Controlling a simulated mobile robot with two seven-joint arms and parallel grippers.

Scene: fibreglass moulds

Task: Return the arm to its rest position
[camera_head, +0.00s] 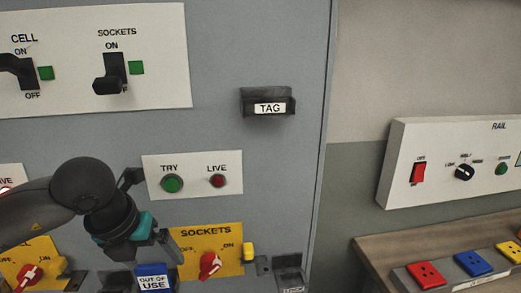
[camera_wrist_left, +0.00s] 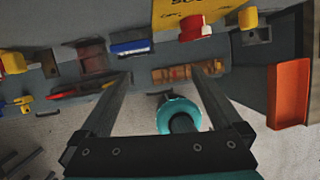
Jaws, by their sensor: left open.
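My left arm comes in from the left in the head view. My left gripper (camera_head: 153,268) has a teal band and points down in front of the grey cabinet, beside the yellow SOCKETS panel (camera_head: 210,238). In the left wrist view my left gripper (camera_wrist_left: 162,78) is open, its two fingers wide apart. No held object shows between the fingertips. A blue OUT OF USE tag (camera_head: 154,281) shows just below the gripper in the head view; whether they touch I cannot tell. My right gripper is not in view.
The cabinet front carries a TRY/LIVE panel (camera_head: 194,176), a black TAG holder (camera_head: 267,102) and a switch panel (camera_head: 128,60). A RAIL box (camera_head: 450,150) hangs at right above a bench (camera_head: 375,248) with coloured sockets. A red-orange holder (camera_wrist_left: 288,92) stands right in the wrist view.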

